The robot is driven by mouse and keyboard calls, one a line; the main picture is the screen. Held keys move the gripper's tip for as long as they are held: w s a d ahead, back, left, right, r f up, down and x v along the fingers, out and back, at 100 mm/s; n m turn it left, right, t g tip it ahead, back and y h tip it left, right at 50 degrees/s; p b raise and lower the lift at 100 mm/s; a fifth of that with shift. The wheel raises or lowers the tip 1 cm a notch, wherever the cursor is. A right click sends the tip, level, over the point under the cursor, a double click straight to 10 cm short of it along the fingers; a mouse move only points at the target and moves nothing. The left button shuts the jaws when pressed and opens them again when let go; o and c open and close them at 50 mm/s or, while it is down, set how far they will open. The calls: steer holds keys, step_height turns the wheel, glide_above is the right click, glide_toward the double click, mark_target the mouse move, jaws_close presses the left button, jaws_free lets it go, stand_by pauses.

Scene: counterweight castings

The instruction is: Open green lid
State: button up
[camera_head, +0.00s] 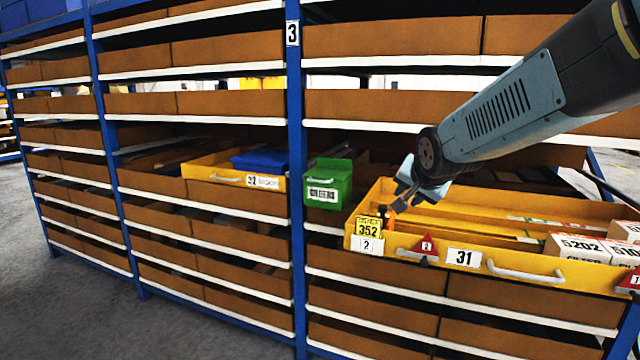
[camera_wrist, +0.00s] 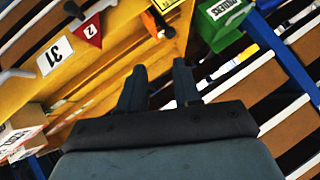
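A green container (camera_head: 329,186) with a white label sits at the shelf edge just right of the blue post. Its green top (camera_head: 331,168) looks like a lid, but I cannot tell whether it is shut. In the wrist view the green container (camera_wrist: 218,22) is at the top, right of centre. My gripper (camera_head: 398,204) is over the near left corner of the yellow drawer, right of the green container and apart from it. In the wrist view my gripper (camera_wrist: 159,66) has its two fingers apart with nothing between them.
The pulled-out yellow drawer (camera_head: 528,274), labelled 31, holds white boxes (camera_head: 577,246) and carries a yellow tag (camera_head: 368,227) at its corner. Another yellow drawer (camera_head: 208,172) with a blue bin (camera_head: 262,160) juts out left of the blue post (camera_head: 296,170). Open floor lies at the lower left.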

steer(key=w+a+f+m+t+y, duration=0.25)
steer(key=w+a, duration=0.45)
steer(key=w, duration=0.5)
steer(key=m+t+y, duration=0.2)
steer(key=m+y, duration=0.2)
steer(key=m, duration=0.2)
glide_toward(326, 175)
steer(key=a, duration=0.2)
steer(key=w+a+f, duration=0.1)
steer(key=a, duration=0.1)
steer(key=w+a, duration=0.1)
steer(key=a, duration=0.2)
steer(key=shift+w+a+f, duration=0.1)
steer(key=shift+f, duration=0.3)
jaws_close()
steer(key=shift+f, duration=0.1)
steer(key=shift+f, duration=0.1)
